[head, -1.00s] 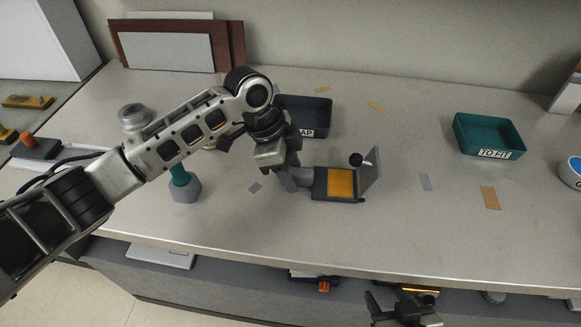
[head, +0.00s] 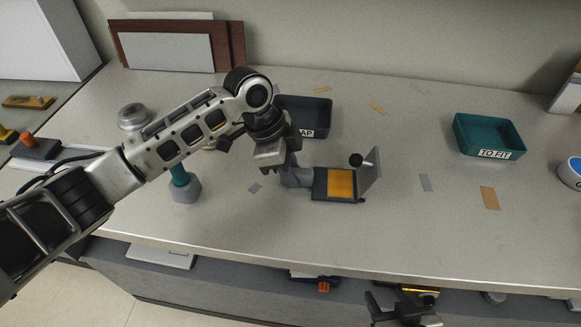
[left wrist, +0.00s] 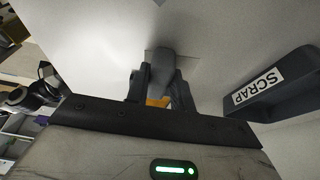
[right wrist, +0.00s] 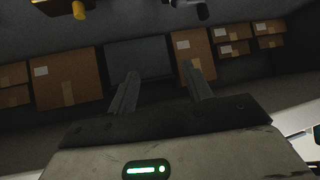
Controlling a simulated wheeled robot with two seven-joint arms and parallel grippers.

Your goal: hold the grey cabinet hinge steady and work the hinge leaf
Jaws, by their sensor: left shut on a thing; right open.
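The grey cabinet hinge lies on the bench, its base with an orange-yellow patch (head: 341,183) flat and its grey leaf (head: 371,171) standing up at the right side, tilted. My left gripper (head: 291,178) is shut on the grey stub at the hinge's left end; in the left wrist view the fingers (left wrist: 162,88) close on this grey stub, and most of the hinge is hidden. My right gripper (head: 400,310) is open and empty, below the bench's front edge; its fingers (right wrist: 160,95) stand apart in the right wrist view.
A dark SCRAP tray (head: 318,115) stands behind the left gripper, and a teal TO FIT tray (head: 489,137) at the back right. A teal-handled tool with a grey base (head: 185,189) stands under my left arm. The bench right of the hinge is mostly clear.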

